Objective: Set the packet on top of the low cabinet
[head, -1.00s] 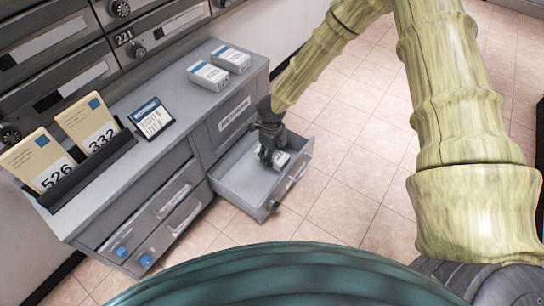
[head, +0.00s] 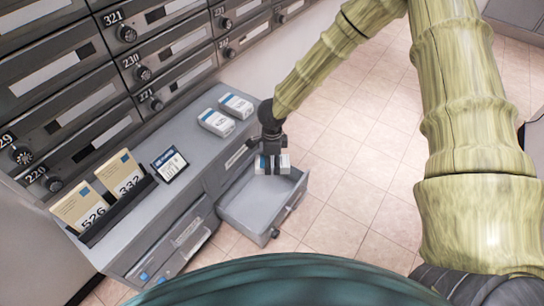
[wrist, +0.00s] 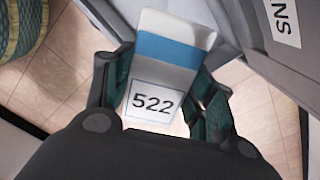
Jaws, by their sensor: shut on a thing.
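The packet (head: 284,162) is white with a blue band; its label reads 522 in the wrist view (wrist: 176,62). My gripper (head: 271,167) is shut on it, with one finger on each side. The packet appears raised over the far end of the open drawer (head: 250,211). The low cabinet (head: 195,167) is grey and stands left of my gripper, below the wall of mailboxes. Part of the packet is hidden behind my fingers in the head view.
On the cabinet top are two similar white packets (head: 216,122) (head: 236,105), a dark-framed card (head: 170,164) and a black holder (head: 118,212) with envelopes 526 and 332. Bare top shows between the card and packets. Mailboxes (head: 150,60) rise behind. Tiled floor lies right.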

